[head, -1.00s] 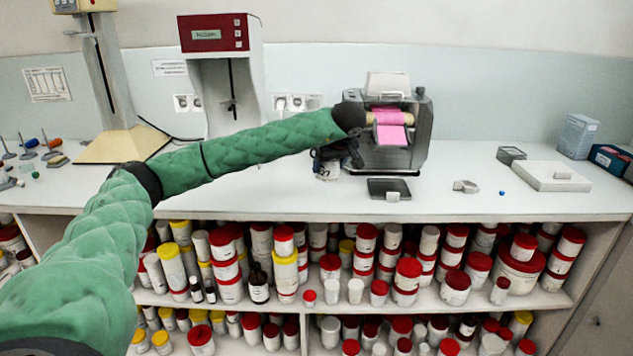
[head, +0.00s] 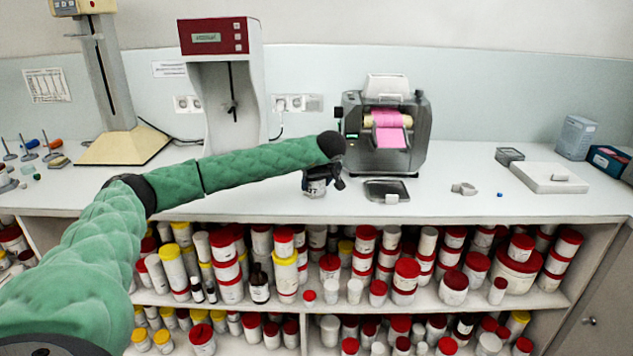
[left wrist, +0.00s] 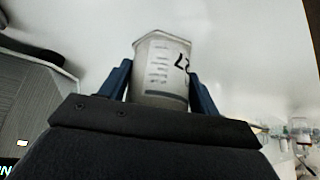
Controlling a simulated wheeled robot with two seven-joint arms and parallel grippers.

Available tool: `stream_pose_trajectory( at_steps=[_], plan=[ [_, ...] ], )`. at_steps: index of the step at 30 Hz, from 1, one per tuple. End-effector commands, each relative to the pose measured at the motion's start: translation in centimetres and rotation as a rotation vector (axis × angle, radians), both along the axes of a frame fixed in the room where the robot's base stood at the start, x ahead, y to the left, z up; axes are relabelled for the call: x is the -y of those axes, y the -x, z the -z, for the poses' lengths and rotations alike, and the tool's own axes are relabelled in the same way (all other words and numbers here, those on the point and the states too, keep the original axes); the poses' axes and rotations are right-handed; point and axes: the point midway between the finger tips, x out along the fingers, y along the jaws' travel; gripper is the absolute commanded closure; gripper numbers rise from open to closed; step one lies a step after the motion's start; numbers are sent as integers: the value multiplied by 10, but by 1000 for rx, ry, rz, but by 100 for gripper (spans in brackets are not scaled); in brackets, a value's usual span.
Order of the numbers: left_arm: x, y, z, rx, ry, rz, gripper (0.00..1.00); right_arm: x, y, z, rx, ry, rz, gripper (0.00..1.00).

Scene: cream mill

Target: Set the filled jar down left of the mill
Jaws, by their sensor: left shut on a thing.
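The filled jar (head: 315,187) is small and pale with dark writing on its side. My left gripper (head: 322,179) is shut on it, just left of the mill. In the left wrist view the jar (left wrist: 160,72) stands between the two blue fingers of my left gripper (left wrist: 162,90). The jar is upright; I cannot tell whether its base touches the bench. The mill (head: 408,155) is a dark grey machine with pink cream on its rollers. My right gripper is not in view.
A shallow grey tray (head: 386,191) lies in front of the mill, right of the jar. The white bench (head: 250,200) is clear left of the jar. A red-topped machine (head: 213,38) stands behind. Shelves of jars (head: 330,288) lie below the front edge.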

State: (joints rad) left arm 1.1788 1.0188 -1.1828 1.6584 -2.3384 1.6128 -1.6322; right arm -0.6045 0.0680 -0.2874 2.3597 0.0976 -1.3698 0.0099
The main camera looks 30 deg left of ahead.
Motion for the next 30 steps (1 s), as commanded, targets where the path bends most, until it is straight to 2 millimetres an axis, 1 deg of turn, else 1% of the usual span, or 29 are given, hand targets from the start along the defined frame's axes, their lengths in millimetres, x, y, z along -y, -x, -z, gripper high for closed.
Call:
stream_pose_trajectory(
  at_steps=[8,9,11,12,19,23,26,30],
  plan=[
    [0,0,3,0,0,0,60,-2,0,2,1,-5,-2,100],
    [0,0,2,1,0,1,30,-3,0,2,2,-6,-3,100],
    [0,0,2,1,0,1,18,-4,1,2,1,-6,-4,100],
    [0,0,2,0,0,0,16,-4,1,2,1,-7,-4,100],
    [0,0,1,1,0,1,16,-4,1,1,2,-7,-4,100],
    [1,0,-3,1,0,1,16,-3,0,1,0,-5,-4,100],
    [6,3,-11,3,1,1,16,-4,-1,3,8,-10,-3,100],
    [17,11,-32,4,1,1,16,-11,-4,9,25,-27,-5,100]
  ],
)
